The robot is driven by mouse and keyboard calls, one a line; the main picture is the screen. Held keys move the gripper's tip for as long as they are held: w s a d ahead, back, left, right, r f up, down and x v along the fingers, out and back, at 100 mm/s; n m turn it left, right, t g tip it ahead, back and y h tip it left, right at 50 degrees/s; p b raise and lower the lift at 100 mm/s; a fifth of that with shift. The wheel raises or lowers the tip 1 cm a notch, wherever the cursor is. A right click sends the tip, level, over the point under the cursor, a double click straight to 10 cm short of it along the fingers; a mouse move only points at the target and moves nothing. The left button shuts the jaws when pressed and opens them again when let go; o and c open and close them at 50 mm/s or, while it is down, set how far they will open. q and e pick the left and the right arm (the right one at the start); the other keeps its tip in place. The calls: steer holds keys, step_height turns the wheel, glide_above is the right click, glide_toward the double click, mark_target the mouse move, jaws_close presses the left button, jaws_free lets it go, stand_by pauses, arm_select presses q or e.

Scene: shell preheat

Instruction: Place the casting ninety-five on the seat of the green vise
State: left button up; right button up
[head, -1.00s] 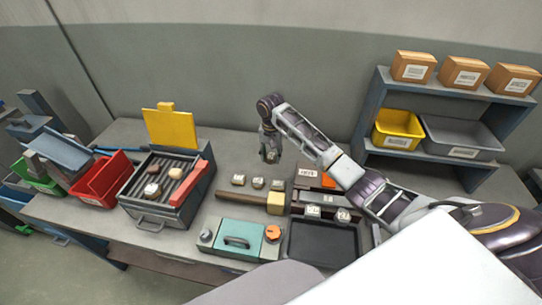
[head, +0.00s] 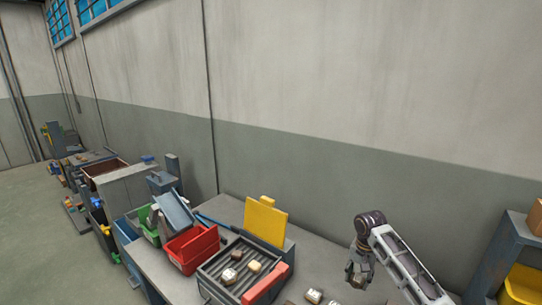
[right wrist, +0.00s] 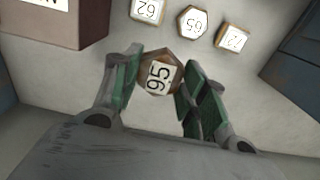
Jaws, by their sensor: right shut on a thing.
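The casting ninety-five (right wrist: 158,75) is a brown, many-sided block with a white face printed 95, seen in the right wrist view. My right gripper (right wrist: 155,80) is shut on it, with a green-padded finger on each side. In the head view my right gripper (head: 357,280) hangs over the bench at the lower right; the casting is too small to make out there. My left gripper is not in view. I cannot make out the green vise in either view.
A ribbed grey heater box (head: 208,283) with a raised yellow lid (head: 266,222) holds several castings. Beside it are a red bin (head: 192,248) and a green bin (head: 150,228). Several numbered castings (right wrist: 193,22) lie on the bench near my gripper. Another bench stands far left.

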mark_target(357, 278)
step_height(357, 278, up, 5)
steer(key=p, duration=0.3)
steer(key=shift+f, duration=0.15)
steer(key=shift+n, duration=0.5)
steer(key=shift+a+r+n, duration=0.25)
steer(key=shift+n, duration=0.05)
steer(key=s+a+r+n+b, duration=0.1)
steer(key=s+a+r+n, duration=0.25)
steer(key=a, duration=0.35)
steer(key=s+f+b, duration=0.1)
steer(key=s+f, duration=0.2)
steer(key=s+f+n+b, duration=0.1)
steer(key=s+f+b, duration=0.1)
steer(key=s+f, duration=0.1)
steer(key=s+a+f+n+b, duration=0.1)
steer(key=s+f, duration=0.2)
steer(key=f, duration=0.1)
steer(key=shift+f, duration=0.4)
